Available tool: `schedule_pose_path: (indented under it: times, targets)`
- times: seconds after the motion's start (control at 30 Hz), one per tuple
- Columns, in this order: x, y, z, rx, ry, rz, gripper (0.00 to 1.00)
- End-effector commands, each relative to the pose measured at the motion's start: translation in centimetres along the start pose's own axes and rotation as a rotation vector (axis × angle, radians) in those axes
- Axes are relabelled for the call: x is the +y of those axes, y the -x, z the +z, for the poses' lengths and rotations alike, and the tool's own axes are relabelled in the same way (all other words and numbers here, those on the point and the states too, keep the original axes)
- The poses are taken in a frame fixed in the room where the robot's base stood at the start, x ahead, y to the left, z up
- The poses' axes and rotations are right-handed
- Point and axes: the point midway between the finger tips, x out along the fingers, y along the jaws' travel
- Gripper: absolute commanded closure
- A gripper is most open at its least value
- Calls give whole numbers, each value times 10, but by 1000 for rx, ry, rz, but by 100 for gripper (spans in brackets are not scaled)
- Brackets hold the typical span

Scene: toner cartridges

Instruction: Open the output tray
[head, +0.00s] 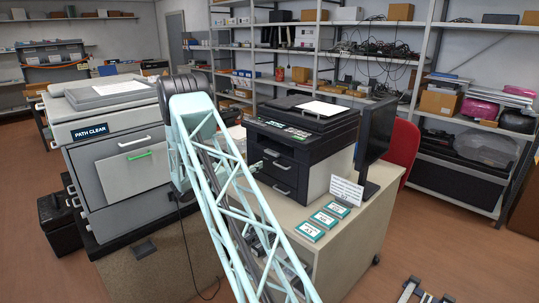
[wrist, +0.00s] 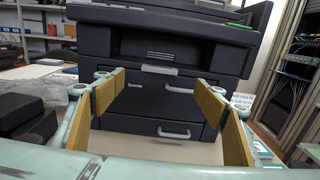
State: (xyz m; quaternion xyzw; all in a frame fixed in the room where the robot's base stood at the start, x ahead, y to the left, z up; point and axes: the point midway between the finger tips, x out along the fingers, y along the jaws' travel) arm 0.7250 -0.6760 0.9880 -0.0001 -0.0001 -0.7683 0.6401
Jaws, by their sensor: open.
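A black printer (head: 300,140) stands on a beige desk, its front facing my arm. In the wrist view, the printer (wrist: 125,45) fills the middle, with a recessed slot above, a small light tab (wrist: 160,70) below it, an upper drawer handle (wrist: 179,89) and a lower drawer handle (wrist: 174,133). Which part is the output tray is not labelled. The drawers look closed. My gripper (wrist: 160,84) is open and empty, with tan pads on both sides of the view, facing the printer front at the upper drawer's height. In the head view my arm hides part of the gripper.
A grey machine (head: 115,150) with a "PATH CLEAR" label and a green-marked handle stands at left. A dark monitor (head: 376,135), a white sign (head: 346,191) and several teal-edged cards (head: 323,218) are on the desk right of the printer. Shelves (head: 345,25) line the back.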

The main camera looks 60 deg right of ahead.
Motion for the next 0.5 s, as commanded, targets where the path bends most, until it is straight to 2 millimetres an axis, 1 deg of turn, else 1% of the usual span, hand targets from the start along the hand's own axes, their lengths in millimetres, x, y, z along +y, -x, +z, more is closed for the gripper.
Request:
schedule_pose_path:
  times: [0.27, 0.5]
  targets:
    - [-1, -26, -1, 0, -1, -1, 35]
    - [-1, -57, -1, -1, -1, -1, 35]
